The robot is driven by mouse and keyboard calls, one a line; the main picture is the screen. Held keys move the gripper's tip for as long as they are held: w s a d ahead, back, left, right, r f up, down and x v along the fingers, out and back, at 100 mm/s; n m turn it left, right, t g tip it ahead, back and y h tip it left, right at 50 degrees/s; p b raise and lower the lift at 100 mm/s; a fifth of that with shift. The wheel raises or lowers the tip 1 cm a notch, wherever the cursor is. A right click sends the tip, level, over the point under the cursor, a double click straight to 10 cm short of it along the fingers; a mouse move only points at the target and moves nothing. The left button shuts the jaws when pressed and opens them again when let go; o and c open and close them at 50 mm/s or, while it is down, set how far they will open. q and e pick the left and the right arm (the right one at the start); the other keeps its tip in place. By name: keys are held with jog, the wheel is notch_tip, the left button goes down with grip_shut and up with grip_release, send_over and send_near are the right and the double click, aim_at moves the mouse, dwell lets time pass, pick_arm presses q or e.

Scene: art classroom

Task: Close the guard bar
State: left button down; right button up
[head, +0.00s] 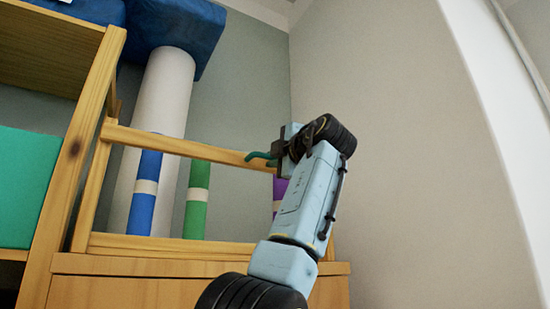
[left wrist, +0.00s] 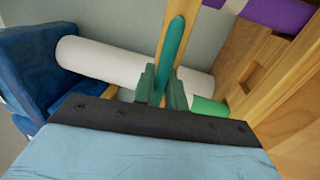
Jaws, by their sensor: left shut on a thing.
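The guard bar (head: 190,148) is a pale wooden rail that slants across the front of an open wooden rack bay, above its lower ledge. A teal handle (head: 260,157) shows at the bar's right part. In the left wrist view the handle (left wrist: 171,50) runs along the wooden bar (left wrist: 188,17). My left gripper (head: 281,156) reaches up from below right. Its fingers in the left wrist view (left wrist: 161,88) are shut around the near end of the teal handle. The gripper and arm hide the bar's right end. My right gripper is not in view.
Behind the bar stand a white roll (head: 165,95), a blue roll (head: 142,205), a green roll (head: 196,205) and a purple roll (head: 279,190). Blue draped material (head: 185,25) lies above. A shelf upright (head: 70,170) is at left. A bare wall (head: 410,150) is at right.

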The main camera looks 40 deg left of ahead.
pick_arm(q)
jog(key=shift+a+r, duration=0.1)
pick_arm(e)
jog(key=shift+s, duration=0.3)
pick_arm(q)
jog(key=c, duration=1.9)
grip_release()
jog(key=o, duration=0.4)
jog(key=shift+w+a, duration=0.1)
jog(key=shift+a, duration=0.1)
jog(key=shift+c, duration=0.2)
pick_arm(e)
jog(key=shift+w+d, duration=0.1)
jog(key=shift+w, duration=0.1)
pick_arm(q)
jog(key=shift+d, duration=0.1)
jog(key=shift+d+f, duration=0.2)
jog(key=shift+d, duration=0.05)
jog(key=b+v, duration=0.3)
jog(key=v, duration=1)
jog(key=shift+r, duration=0.15)
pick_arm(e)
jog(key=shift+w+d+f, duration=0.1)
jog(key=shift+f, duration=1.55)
